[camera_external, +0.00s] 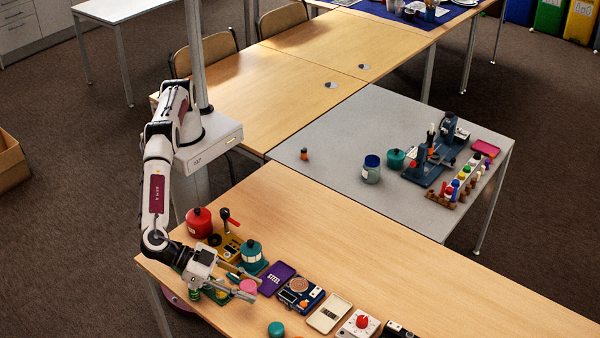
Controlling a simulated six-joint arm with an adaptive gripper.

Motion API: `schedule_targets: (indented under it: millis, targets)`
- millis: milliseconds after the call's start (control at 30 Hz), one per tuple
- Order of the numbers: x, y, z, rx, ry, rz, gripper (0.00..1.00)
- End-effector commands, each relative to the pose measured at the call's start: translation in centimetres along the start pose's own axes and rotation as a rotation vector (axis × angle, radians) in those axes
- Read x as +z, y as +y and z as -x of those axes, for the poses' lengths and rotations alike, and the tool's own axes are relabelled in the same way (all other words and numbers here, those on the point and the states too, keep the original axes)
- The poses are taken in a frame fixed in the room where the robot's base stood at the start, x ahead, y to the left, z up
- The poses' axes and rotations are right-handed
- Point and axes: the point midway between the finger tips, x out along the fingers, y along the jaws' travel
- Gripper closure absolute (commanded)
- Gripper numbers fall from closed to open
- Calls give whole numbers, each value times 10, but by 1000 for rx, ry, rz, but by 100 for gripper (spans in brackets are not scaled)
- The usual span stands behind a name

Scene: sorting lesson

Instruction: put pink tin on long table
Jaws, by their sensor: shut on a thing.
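The pink tin (248,286) is small and round, at the left end of the front wooden table (400,262). My gripper (247,287) is shut on it, with a finger on either side. The fingers hide part of the tin, and I cannot tell whether it touches the surface below. Several wooden tables are in view, among them this long front one and another wooden run (270,80) at the back. I cannot tell which one is named the long table.
Close around my gripper stand a red canister (199,222), a teal lantern-like pot (251,252), a purple STEEL box (276,279) and a blue device (300,293). A grey table (330,205) holds jars and tools. The front table's back strip is clear.

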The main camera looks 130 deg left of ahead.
Motion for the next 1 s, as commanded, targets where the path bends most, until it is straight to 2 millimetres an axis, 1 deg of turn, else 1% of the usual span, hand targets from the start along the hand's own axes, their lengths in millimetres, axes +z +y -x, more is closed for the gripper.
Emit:
schedule_targets:
  millis: [33,233,567,733,800,1000]
  targets:
    - [5,-3,-2,-23,0,11,92]
    - [16,-14,-5,-88,-1,43,92]
    - [28,-23,-5,-141,0,68,92]
    - [38,-28,-4,-168,-1,80,92]
    - [46,-31,-3,-181,-2,84,92]
    - [53,-35,-2,-187,-1,89,92]
